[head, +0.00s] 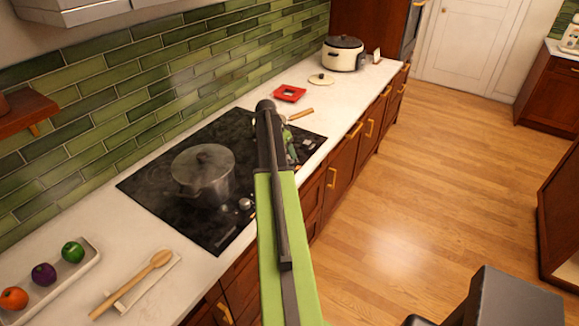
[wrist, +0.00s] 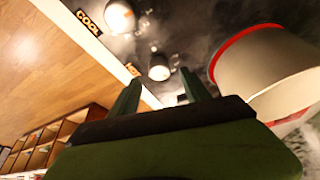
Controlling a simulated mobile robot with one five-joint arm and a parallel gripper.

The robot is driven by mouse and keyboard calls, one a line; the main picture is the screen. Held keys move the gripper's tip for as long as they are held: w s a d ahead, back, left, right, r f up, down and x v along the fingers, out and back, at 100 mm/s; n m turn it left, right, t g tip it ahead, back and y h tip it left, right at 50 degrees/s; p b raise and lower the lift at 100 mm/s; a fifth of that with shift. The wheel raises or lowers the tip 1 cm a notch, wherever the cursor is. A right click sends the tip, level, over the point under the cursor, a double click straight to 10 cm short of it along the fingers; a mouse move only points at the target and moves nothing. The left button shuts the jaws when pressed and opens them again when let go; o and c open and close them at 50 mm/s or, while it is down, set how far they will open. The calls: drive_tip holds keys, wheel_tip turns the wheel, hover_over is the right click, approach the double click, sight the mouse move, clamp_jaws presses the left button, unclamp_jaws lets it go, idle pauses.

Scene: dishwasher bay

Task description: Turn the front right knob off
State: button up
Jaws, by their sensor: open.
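The black cooktop (head: 150,190) is set in the white counter. One silvery knob (head: 245,204) shows on its front edge in the head view, left of my arm; other knobs are hidden there. My gripper (head: 291,153) is over the cooktop's right part, mostly hidden by my arm. In the wrist view my gripper (wrist: 160,84) is open and empty. One round pale knob (wrist: 159,67) appears between and beyond the fingertips; whether they touch it I cannot tell. Another knob (wrist: 120,15) is farther up. I cannot tell which knob is the front right one.
A "COOL" label (wrist: 88,23) is by the upper knob. A red dish (head: 290,93) and white cooker (head: 343,54) stand farther back. The floor is open at right.

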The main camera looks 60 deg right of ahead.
sight(289, 157)
drive_tip(key=b+x, duration=0.2)
drive_tip(key=x, duration=0.2)
drive_tip(key=shift+r, duration=0.15)
drive_tip(key=shift+c, duration=0.3)
clamp_jaws()
